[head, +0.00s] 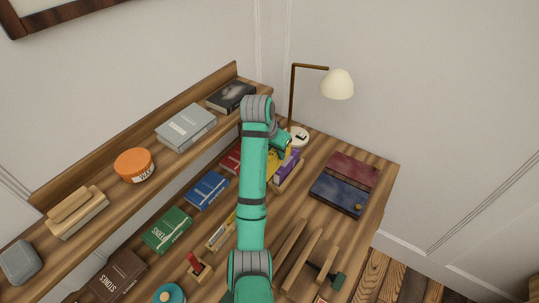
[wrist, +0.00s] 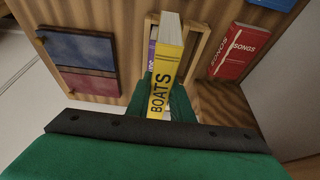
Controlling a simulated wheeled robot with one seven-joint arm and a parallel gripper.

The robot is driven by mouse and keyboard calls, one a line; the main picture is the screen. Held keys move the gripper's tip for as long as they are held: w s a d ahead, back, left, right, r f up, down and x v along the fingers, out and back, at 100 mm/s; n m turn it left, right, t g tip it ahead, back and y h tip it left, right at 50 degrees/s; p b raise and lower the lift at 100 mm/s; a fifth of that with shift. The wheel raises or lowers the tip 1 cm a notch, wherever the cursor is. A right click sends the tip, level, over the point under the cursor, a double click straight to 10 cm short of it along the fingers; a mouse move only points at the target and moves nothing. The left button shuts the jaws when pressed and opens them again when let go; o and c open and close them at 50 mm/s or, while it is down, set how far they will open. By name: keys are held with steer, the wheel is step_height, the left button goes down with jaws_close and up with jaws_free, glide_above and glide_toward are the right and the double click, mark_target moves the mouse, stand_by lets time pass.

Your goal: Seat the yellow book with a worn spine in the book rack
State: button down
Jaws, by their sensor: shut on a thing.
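The yellow book, lettered BOATS (wrist: 164,75), is gripped in my gripper (wrist: 168,103), spine toward the wrist camera. In the head view, the yellow book (head: 271,168) is partly hidden by my arm, and my gripper (head: 284,146) is above it. The wooden book rack (wrist: 199,45) lies beyond the book in the wrist view and holds a purple book (wrist: 151,48). In the head view, the rack (head: 291,180) and purple book (head: 287,165) are just right of the yellow book. The yellow book's far end overlaps the rack; how deep it sits is hidden.
A white-shaded lamp (head: 336,84) stands behind the rack. A red-and-blue folder (head: 344,185) lies to its right. A red SONGS book (wrist: 239,51) lies beside the rack. A blue book (head: 207,190), a green book (head: 167,230) and wooden slats (head: 300,262) are nearer. A raised shelf (head: 105,205) runs along the left.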

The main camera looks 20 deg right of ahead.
steer(key=shift+w+f, duration=0.1)
steer(key=shift+w, duration=0.5)
steer(key=shift+w+d+f, duration=0.1)
steer(key=shift+w+f, duration=1.2)
steer(key=shift+f, duration=0.45)
steer(key=shift+w+d+f, duration=0.1)
steer(key=shift+w+f, duration=1.25)
steer(key=shift+f, duration=0.45)
steer(key=shift+w+f, duration=1.3)
steer(key=shift+f, duration=0.45)
steer(key=c, duration=1.6)
jaws_free()
steer(key=shift+s+f, duration=0.1)
steer(key=shift+f, duration=0.05)
steer(key=shift+o, duration=0.2)
